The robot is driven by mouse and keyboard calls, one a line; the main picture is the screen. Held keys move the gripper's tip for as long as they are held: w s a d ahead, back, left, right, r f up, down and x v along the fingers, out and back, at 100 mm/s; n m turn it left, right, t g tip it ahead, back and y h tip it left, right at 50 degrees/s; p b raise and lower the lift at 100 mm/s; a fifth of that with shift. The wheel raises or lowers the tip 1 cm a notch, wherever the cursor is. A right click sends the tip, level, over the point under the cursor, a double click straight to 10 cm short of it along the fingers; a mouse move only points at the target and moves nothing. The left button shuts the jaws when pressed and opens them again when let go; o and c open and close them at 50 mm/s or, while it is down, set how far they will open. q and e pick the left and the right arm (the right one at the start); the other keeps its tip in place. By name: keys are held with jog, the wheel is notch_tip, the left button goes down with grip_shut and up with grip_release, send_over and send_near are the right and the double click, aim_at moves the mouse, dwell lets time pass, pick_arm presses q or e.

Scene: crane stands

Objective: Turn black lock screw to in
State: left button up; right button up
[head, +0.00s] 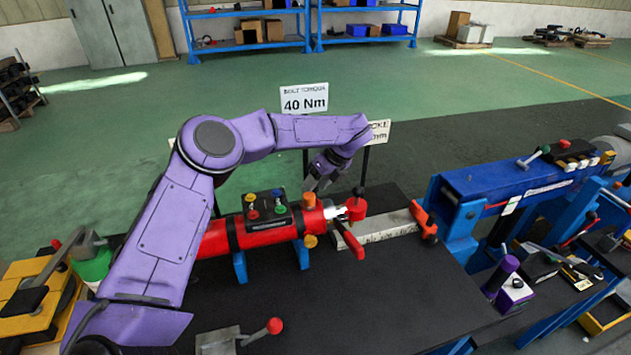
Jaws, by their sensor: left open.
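A black knob (358,191), which looks like the lock screw, stands upright on the red block at the right end of a red cylinder (267,238). My left gripper (318,186) hangs from my purple arm just left of the knob, above the cylinder's right end. It is open, small in the picture and apart from the knob. How far the screw is turned in cannot be told. My right gripper is not in view.
A black block with coloured knobs (268,208) sits on the cylinder. A red lever (348,240) sticks out in front of the red block. A sign reading 40 Nm (304,98) stands behind. A blue beam (512,180) stands at right. The dark tabletop (390,290) in front is mostly clear.

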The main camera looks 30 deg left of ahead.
pick_arm(q)
jog(key=shift+f, duration=0.2)
grip_shut()
jog(key=b, duration=0.2)
jog(key=shift+s+a+f+m+t+b, duration=0.1)
jog(key=shift+f+m+t+b, duration=0.2)
jog(key=shift+m+t, duration=0.1)
jog(key=shift+r, duration=0.35)
grip_release()
